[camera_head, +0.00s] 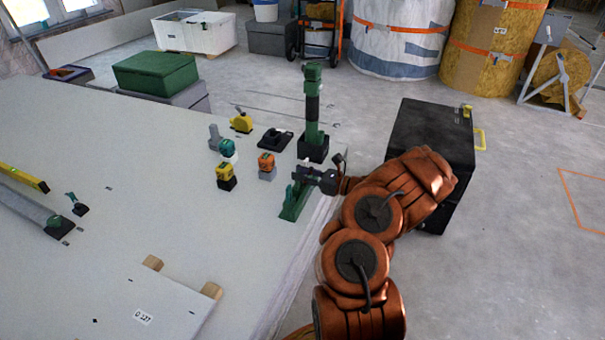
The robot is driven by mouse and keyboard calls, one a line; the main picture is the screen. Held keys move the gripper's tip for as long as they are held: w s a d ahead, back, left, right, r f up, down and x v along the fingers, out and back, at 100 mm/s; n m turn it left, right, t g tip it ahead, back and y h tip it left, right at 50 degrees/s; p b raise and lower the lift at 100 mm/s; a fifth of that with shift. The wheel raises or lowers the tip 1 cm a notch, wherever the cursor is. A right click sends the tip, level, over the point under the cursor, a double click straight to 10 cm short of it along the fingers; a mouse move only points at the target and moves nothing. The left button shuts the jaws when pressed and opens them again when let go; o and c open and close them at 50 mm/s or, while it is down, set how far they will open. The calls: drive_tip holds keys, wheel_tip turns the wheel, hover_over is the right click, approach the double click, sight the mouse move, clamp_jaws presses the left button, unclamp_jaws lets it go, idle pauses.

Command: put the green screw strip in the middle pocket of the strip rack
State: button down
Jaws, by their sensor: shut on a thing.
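My gripper (303,174) is at the table's right edge, reached from the right by my orange arm. It is shut on a small green piece, which I take to be the green screw strip (297,188); the jaws and the small size hide its exact outline. Right below is a long, low green holder (294,208), which looks like the strip rack, lying near the table edge. I cannot make out its separate pockets, nor whether the strip is inside the middle one or just above it.
A tall green tool (313,105) stands in a black base just behind my gripper. An orange-topped tool (266,164), a yellow one (226,175) and a teal one (228,147) stand to the left. The white tabletop (150,205) is clear at centre. A black case (425,135) stands right.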

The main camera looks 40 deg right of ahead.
drive_tip(key=c, duration=0.9)
unclamp_jaws()
drive_tip(key=shift+o, duration=0.2)
drive_tip(key=shift+s, duration=0.1)
drive_tip(key=v, duration=1.2)
